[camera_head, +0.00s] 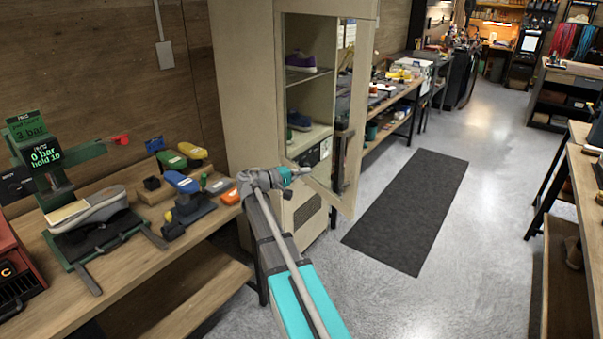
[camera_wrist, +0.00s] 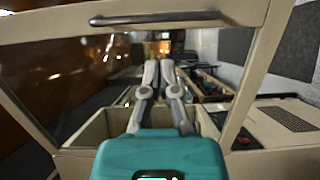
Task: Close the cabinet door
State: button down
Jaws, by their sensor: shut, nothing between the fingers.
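The beige cabinet (camera_head: 240,90) stands against the wood wall in the head view. Its glass-paned door (camera_head: 354,130) is open and swung out to the right, with shelves visible inside. My gripper (camera_head: 306,170) is at the lower part of the door opening, near the door's bottom frame. In the wrist view the door frame (camera_wrist: 252,62) and a metal handle bar (camera_wrist: 160,18) span the picture. The gripper fingers (camera_wrist: 166,64) are together and empty in front of the door. I cannot tell whether they touch it.
A purple shoe (camera_head: 300,62) and another shoe (camera_head: 299,121) sit on the cabinet shelves. A dark mat (camera_head: 410,210) lies on open floor at the right. Another bench (camera_head: 390,105) runs behind the door.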

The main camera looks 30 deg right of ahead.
jog(key=s+d, duration=0.1)
jog(key=d, duration=0.9)
jog(key=shift+s+d, duration=0.15)
jog(key=shift+s, duration=0.2)
